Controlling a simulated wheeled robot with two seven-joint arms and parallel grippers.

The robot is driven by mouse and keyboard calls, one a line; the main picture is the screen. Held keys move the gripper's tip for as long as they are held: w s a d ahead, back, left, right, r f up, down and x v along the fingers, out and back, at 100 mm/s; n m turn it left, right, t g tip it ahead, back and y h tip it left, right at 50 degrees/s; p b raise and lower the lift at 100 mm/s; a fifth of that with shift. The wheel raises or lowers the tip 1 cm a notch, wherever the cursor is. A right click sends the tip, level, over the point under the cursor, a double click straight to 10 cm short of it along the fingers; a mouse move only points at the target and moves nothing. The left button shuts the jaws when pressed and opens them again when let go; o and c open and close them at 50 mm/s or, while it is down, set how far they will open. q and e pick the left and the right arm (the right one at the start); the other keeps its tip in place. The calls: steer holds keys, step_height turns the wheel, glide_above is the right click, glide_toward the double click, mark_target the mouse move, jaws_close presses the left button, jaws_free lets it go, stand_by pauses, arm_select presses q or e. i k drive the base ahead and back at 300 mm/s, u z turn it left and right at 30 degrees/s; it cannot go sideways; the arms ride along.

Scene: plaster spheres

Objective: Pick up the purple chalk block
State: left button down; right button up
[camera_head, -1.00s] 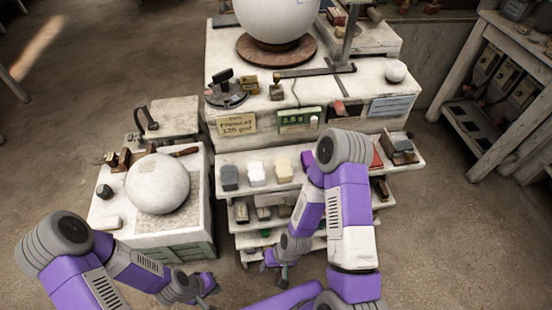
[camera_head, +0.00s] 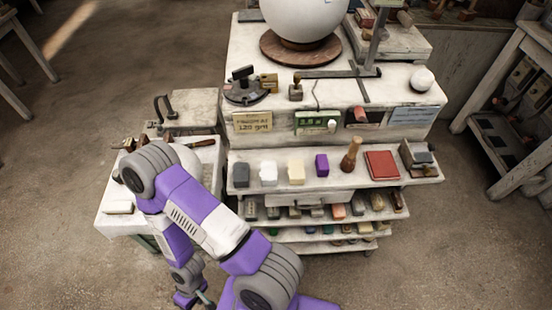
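The purple chalk block (camera_head: 322,164) stands on the upper shelf ledge (camera_head: 240,202) of the work stand, between a cream block (camera_head: 296,172) and a wooden-handled tool (camera_head: 351,154). Nothing covers it and no gripper touches it. One arm of mine is in view, apparently the left. Its elbow is at the left, and its gripper (camera_head: 204,298) is small and low at the bottom edge, well below and left of the purple block. Its fingers are too small and partly hidden to read. My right gripper is not in view.
Dark grey (camera_head: 241,174) and white (camera_head: 268,173) blocks stand left of the cream one. A red pad (camera_head: 382,165) lies to the right. Lower shelves hold several small items. A large sphere (camera_head: 304,16) stands on top. Floor to the right is clear.

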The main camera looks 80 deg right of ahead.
mark_target(322, 161)
steer(key=u, duration=0.15)
steer(key=k, duration=1)
steer(key=z, duration=1.3)
